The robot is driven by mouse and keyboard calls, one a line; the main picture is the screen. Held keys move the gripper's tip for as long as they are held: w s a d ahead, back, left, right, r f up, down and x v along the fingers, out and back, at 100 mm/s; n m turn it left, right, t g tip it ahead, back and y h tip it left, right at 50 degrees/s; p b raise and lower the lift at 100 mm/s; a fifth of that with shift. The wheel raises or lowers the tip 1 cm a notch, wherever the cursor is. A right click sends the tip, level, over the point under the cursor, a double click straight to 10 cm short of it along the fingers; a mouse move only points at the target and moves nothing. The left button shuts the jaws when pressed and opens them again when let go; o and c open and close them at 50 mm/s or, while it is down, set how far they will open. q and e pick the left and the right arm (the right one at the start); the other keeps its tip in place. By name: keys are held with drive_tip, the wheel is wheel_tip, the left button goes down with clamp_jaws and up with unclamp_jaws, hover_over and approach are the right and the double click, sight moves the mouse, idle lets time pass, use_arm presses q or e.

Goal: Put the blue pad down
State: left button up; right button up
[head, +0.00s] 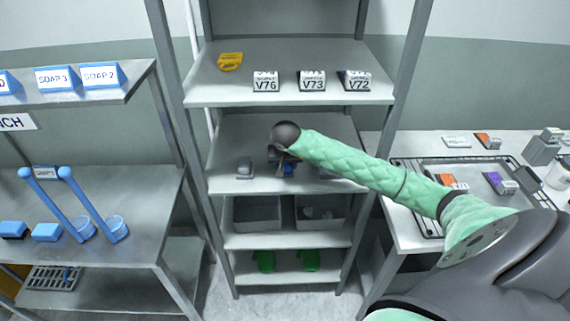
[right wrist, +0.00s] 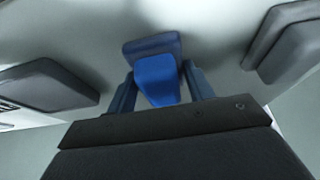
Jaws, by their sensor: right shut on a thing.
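My right gripper (head: 284,164) reaches over the second shelf from the top of the rack. It is shut on the blue pad (head: 289,171), which shows only in part below my wrist in the head view. In the right wrist view the blue pad (right wrist: 157,82) sits between the two fingers (right wrist: 160,84). A darker blue shape shows just beyond it; I cannot tell whether it is part of the pad. The pad is at or close above the shelf (head: 225,187); I cannot tell whether it touches. My left gripper is not in view.
A grey pad (head: 245,169) lies left of my gripper on the same shelf; another dark piece (head: 326,173) lies right, partly behind my arm. Labelled blocks (head: 312,82) stand on the shelf above. Grey bins (head: 258,226) are below. A wire rack (head: 415,215) is on the right table.

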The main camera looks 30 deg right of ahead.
drive_tip(key=shift+f, duration=0.1)
drive_tip(key=o, duration=0.9)
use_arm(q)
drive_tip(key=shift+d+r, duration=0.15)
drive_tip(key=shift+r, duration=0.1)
